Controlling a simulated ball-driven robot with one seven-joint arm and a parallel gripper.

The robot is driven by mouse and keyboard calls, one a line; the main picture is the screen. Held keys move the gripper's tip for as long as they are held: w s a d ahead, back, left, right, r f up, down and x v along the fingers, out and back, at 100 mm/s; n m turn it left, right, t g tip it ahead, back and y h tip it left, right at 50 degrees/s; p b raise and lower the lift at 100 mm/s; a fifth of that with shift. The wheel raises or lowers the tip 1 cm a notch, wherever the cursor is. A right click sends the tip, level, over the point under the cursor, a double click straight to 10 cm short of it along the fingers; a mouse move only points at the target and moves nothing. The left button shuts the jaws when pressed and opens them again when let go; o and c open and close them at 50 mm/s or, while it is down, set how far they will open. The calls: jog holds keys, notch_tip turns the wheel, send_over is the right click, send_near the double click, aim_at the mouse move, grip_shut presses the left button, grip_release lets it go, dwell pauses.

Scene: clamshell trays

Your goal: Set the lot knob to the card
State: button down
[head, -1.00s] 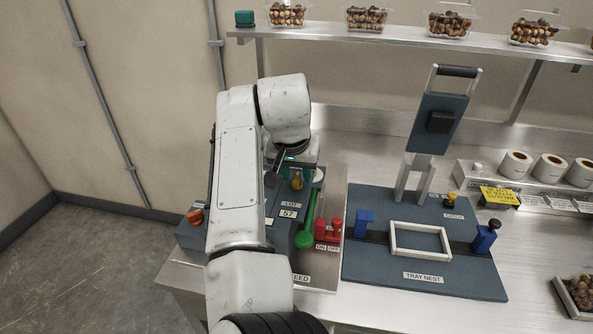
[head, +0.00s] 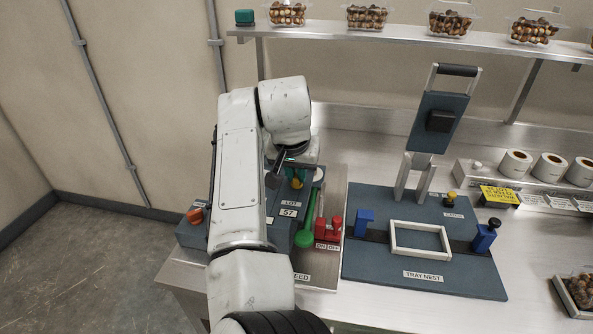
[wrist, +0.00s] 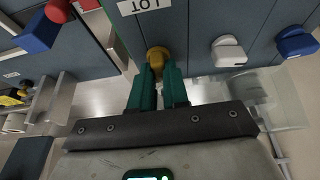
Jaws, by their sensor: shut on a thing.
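The lot knob (wrist: 157,54) is yellow and sits between the green fingertips of my gripper (wrist: 158,72) in the wrist view. My gripper is shut on it. In the head view the yellow knob (head: 297,181) shows just right of my arm, on the dark machine panel. The LOT label (head: 291,203) is below it, with a small number window (head: 288,212) that seems to read 52. A yellow card with dark print (head: 499,195) stands at the right; its text is too small to read.
A white knob (wrist: 228,52) and a blue knob (wrist: 297,42) are beside the lot knob. The tray nest (head: 422,277) is further right.

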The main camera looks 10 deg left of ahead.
jog(key=shift+r+p, duration=0.15)
jog(key=shift+p, duration=0.25)
jog(key=shift+n+p, duration=0.3)
jog(key=shift+n, duration=0.1)
jog(key=n+p, duration=0.1)
jog(key=p, duration=0.1)
jog(key=n+y+p, duration=0.1)
jog(key=p, duration=0.1)
jog(key=shift+d+r+n, duration=0.15)
jog(key=shift+r+n, duration=0.05)
jog(key=shift+n, duration=0.2)
jog(key=n+y+p, duration=0.1)
jog(key=n+p, duration=0.1)
jog(key=n+g+y+p, duration=0.1)
jog(key=n+p, duration=0.1)
jog(key=n, duration=0.1)
jog(key=shift+w+f+p, duration=0.1)
jog(key=shift+f+p, duration=0.05)
jog(key=shift+p, duration=0.2)
jog(key=n+g+y, duration=0.1)
jog(key=n, duration=0.3)
jog(key=shift+f, duration=0.15)
jog(key=shift+w+n+g+y+b, duration=0.1)
jog(key=shift+n+g+y+b, duration=0.2)
jog(key=shift+n+g, duration=0.85)
jog(key=shift+n+t, duration=0.35)
jog(key=shift+n, duration=0.3)
jog(key=c, duration=1.1)
grip_release()
